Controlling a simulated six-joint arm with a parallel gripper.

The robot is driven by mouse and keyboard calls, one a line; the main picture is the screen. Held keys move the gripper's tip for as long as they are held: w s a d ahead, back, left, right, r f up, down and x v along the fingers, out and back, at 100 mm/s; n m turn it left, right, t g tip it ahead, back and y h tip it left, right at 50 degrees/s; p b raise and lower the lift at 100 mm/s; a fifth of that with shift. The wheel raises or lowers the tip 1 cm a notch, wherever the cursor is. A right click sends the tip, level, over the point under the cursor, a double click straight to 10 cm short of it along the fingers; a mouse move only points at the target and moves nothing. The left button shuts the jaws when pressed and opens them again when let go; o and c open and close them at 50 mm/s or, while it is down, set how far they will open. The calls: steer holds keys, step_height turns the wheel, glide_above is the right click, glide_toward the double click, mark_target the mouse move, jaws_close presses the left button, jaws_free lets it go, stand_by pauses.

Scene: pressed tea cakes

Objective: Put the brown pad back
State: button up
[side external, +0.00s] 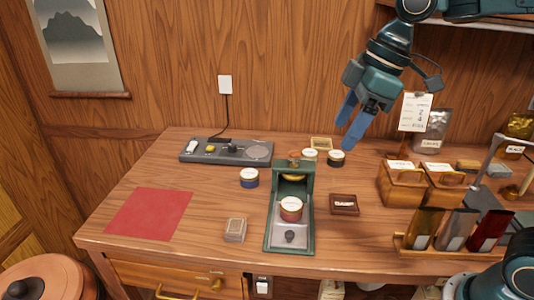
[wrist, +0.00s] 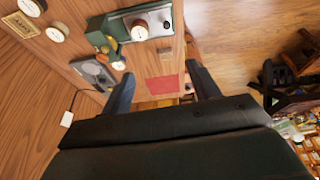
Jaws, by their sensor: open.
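A small dark brown pad (side external: 344,204) with a pale label lies on the table, just right of the green press (side external: 307,180) in the side view. I cannot make it out in the wrist view. My gripper (side external: 345,134) is open and empty, high above the back of the table. Its two fingers stand apart in the wrist view (wrist: 162,86), with nothing between them. A yellow tray with a dark label (wrist: 18,25) shows in the wrist view and lies behind the tins in the side view (side external: 321,141).
Other tins (side external: 249,178) stand around the press. A beige stack (side external: 235,230) lies at its front left, a red mat (side external: 148,213) further left. Wooden boxes (side external: 402,184) and packets (side external: 456,230) crowd the right.

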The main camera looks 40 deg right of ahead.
steer(key=s+d+f+m+t+h, duration=0.1)
steer(key=s+d+f+m, duration=0.1)
steer(key=s+d+m, duration=0.2)
steer(key=s+d+f+m+t+h, duration=0.1)
steer(key=s+d+m, duration=0.3)
steer(key=s, duration=0.6)
steer(key=shift+s+f+m+t+h, duration=0.3)
steer(key=shift+s+f+m+t, duration=0.1)
steer(key=shift+f+m, duration=0.35)
